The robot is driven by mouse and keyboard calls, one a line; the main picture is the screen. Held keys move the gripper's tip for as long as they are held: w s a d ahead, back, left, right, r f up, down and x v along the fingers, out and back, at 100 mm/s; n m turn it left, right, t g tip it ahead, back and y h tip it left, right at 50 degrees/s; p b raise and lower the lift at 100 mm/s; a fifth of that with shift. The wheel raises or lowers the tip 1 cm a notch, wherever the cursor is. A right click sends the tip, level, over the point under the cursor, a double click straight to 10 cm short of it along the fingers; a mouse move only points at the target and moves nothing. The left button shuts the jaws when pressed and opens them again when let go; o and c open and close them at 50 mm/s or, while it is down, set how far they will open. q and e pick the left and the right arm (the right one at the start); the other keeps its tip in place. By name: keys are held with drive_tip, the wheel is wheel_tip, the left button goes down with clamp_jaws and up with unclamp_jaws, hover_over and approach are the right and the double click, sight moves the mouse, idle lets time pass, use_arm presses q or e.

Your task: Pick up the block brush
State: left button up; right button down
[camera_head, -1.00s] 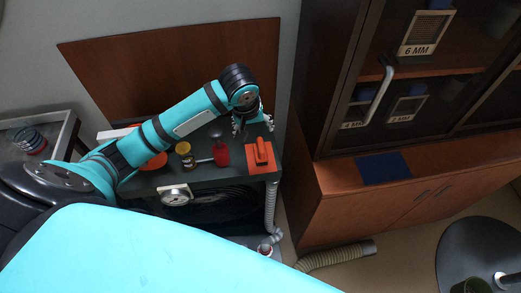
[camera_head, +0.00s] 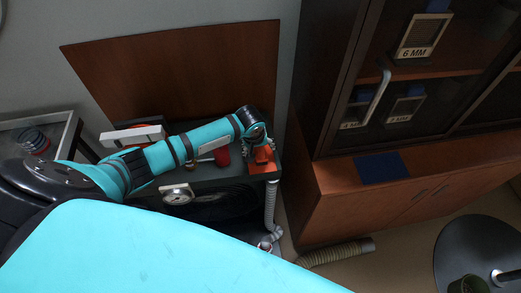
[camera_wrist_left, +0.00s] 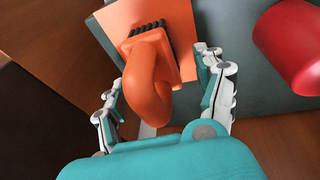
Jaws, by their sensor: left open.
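The block brush (camera_wrist_left: 150,72) is orange with a looped handle and black bristles. It lies on an orange mat (camera_wrist_left: 183,14) at the right end of the dark bench. In the head view the brush (camera_head: 263,155) is partly hidden by my left gripper (camera_head: 260,150). In the left wrist view my left gripper (camera_wrist_left: 162,100) is open, with one finger on each side of the brush handle. I cannot tell whether a finger touches it. My right gripper is not in view.
A red cylindrical object (camera_wrist_left: 292,45) lies beside the mat, and it also shows in the head view (camera_head: 222,157). A dial gauge (camera_head: 176,195) is on the bench front. A wooden cabinet (camera_head: 340,195) stands close on the right.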

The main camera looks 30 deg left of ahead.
use_arm(q)
drive_tip(key=shift+w+f, duration=0.15)
drive_tip(key=shift+f, duration=0.25)
drive_tip(key=shift+c, duration=0.3)
drive_tip(key=c, duration=1.3)
drive_tip(key=shift+r, duration=0.5)
wheel_tip(320, 180, up, 2)
drive_tip(key=shift+r+b, duration=0.1)
drive_tip(key=shift+b, duration=0.3)
drive_tip(key=s+d, duration=0.2)
drive_tip(key=s, duration=0.2)
drive_tip(key=s+d+r+b, duration=0.1)
drive_tip(key=s+d, duration=0.1)
drive_tip(key=s, duration=0.3)
drive_tip(key=s+d, duration=0.1)
drive_tip(key=s, duration=0.3)
drive_tip(key=shift+s+d+r+b, duration=0.25)
drive_tip(key=shift+d+r+b, duration=0.05)
drive_tip(key=shift+d+b, duration=0.1)
drive_tip(key=shift+s+d+r, duration=0.15)
drive_tip(key=shift+s+d, duration=0.1)
drive_tip(key=shift+s, duration=0.4)
